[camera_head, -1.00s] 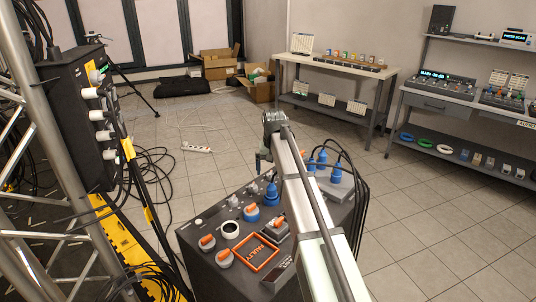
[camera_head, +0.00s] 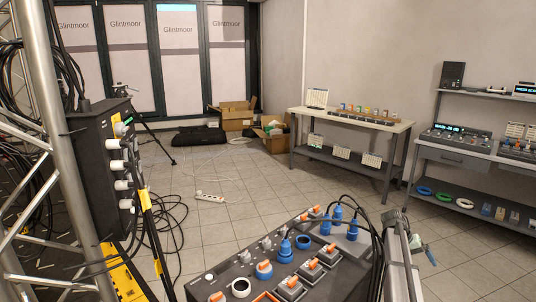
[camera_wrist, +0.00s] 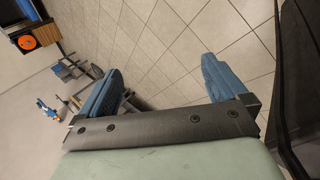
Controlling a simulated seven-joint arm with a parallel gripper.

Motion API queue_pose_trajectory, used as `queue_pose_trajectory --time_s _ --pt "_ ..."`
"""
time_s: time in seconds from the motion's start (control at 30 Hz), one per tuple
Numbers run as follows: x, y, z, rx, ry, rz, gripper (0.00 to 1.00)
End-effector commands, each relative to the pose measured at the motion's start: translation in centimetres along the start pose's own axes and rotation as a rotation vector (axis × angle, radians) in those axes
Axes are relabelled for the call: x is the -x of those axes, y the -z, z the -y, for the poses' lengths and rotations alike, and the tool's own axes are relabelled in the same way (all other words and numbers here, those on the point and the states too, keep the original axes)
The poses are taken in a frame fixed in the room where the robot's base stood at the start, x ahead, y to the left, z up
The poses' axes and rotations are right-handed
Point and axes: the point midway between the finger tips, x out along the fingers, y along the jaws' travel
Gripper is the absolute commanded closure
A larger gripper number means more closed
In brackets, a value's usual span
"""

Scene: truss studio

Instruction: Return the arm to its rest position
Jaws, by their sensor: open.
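My arm (camera_head: 398,262) stands at the lower right of the head view, just right of the dark equipment case (camera_head: 205,285). My gripper (camera_head: 426,250) is at its upper end, over the tiled floor and clear of the case. In the wrist view my gripper (camera_wrist: 165,85) has its two blue fingers spread wide apart. Only floor tiles show between the fingers, so it holds nothing.
The case carries blue plugs (camera_head: 285,248), orange-topped connectors (camera_head: 311,268) and black cables (camera_head: 374,240) close to my arm. A truss (camera_head: 62,150) with a distribution box (camera_head: 92,165) stands left. Benches (camera_head: 350,121) line the right.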

Motion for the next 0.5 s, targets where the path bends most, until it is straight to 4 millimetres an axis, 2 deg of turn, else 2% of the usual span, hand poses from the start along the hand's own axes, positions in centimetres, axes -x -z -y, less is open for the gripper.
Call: queue_pose_trajectory --time_s 0.03,0.2,0.5 --pt "-2.3 -1.4 0.9 0.026 0.012 0.014 0.01" --pt "-8.1 -5.5 5.5 0.127 0.089 0.041 0.01" --pt "-15.8 -14.3 14.4 0.293 0.272 0.075 0.01"
